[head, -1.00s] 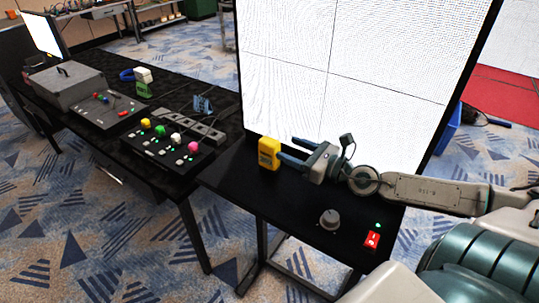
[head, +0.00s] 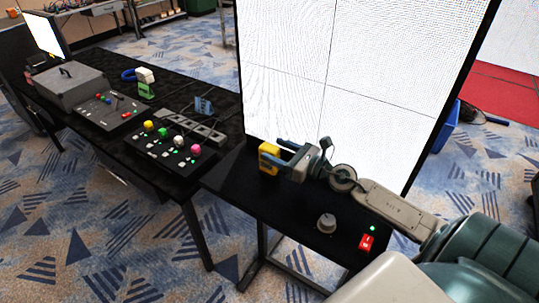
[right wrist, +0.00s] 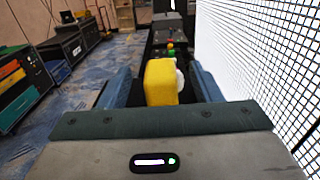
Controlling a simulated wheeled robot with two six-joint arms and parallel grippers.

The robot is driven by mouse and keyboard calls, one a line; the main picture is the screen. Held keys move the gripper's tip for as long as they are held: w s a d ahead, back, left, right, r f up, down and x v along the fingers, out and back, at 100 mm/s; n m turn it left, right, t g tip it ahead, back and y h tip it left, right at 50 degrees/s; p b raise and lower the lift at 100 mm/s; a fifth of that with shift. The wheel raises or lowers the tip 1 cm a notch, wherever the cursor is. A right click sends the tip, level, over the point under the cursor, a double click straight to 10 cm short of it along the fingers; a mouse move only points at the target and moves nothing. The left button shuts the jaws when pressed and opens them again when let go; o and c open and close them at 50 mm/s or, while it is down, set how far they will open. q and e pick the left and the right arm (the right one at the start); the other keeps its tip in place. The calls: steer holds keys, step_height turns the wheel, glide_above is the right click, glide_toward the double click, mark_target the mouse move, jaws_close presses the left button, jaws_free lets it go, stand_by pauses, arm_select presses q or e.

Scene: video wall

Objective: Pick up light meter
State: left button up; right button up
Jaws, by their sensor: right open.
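The light meter (head: 267,158) is a small yellow device standing upright on the black table near the foot of the video wall. My right gripper (head: 276,158) is open, with its two blue fingers reaching to either side of the meter. In the right wrist view the yellow meter (right wrist: 161,82) stands between the spread fingers, and gaps show on both sides. The fingers partly hide the meter in the head view. My left gripper is not in view.
The bright video wall (head: 350,80) rises right behind the meter. A grey knob (head: 326,223) and a red switch (head: 366,242) sit on the table's front right. A control panel with coloured knobs (head: 172,145) is to the left.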

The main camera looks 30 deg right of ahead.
steer(key=shift+p+x, duration=0.65)
steer(key=shift+x, duration=0.85)
steer(key=c, duration=1.1)
steer(key=shift+c, duration=0.2)
